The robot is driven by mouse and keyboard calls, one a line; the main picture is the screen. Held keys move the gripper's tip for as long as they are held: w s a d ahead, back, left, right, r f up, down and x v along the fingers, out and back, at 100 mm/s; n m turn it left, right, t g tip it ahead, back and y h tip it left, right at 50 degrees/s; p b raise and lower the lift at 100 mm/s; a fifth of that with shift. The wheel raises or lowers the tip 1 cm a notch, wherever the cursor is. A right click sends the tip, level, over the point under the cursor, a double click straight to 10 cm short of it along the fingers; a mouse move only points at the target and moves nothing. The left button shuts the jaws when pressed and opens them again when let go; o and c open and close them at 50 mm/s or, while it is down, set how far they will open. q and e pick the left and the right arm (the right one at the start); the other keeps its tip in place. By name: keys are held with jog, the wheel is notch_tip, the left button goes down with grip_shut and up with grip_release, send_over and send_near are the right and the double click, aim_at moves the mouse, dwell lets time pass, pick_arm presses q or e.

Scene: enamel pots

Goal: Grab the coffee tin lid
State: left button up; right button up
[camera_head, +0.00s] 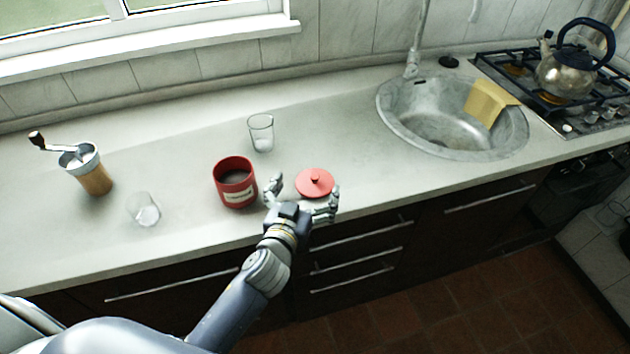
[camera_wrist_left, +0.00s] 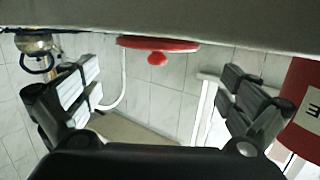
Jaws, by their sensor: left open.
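The red coffee tin lid (camera_head: 314,182), round with a small knob on top, lies on the counter, just right of the red coffee tin (camera_head: 236,183). The tin stands upright with its top open and dark contents inside. My left gripper (camera_head: 304,188) is open and empty, its two fingers spread either side of the lid near the counter's front edge. In the left wrist view, which is upside down, the lid (camera_wrist_left: 158,45) shows beyond and between the open fingers. The tin (camera_wrist_left: 300,110) stands close beside one finger. My right gripper is not in view.
An empty-looking glass (camera_head: 261,133) stands behind the tin, and another glass (camera_head: 146,210) is to its left. A coffee grinder (camera_head: 94,174) is further left. A round sink (camera_head: 440,125) with a yellow cloth (camera_head: 490,101) and a stove with a kettle (camera_head: 566,73) lie right. Counter between lid and sink is clear.

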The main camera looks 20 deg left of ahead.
aim_at(313, 180)
pick_arm(q)
jog(key=shift+w+d+f+p, duration=0.1)
jog(key=shift+w+f+p, duration=0.05)
jog(key=shift+w, duration=0.45)
jog(key=shift+w+d+f+p, duration=0.1)
jog(key=shift+w+f+p, duration=0.05)
jog(key=shift+w, duration=0.45)
jog(key=shift+w+f, duration=0.25)
jog(key=shift+w, duration=0.7)
jog(key=shift+w+f, duration=0.1)
jog(key=shift+w, duration=0.3)
jog(key=shift+s, duration=0.1)
jog(key=c, duration=1.1)
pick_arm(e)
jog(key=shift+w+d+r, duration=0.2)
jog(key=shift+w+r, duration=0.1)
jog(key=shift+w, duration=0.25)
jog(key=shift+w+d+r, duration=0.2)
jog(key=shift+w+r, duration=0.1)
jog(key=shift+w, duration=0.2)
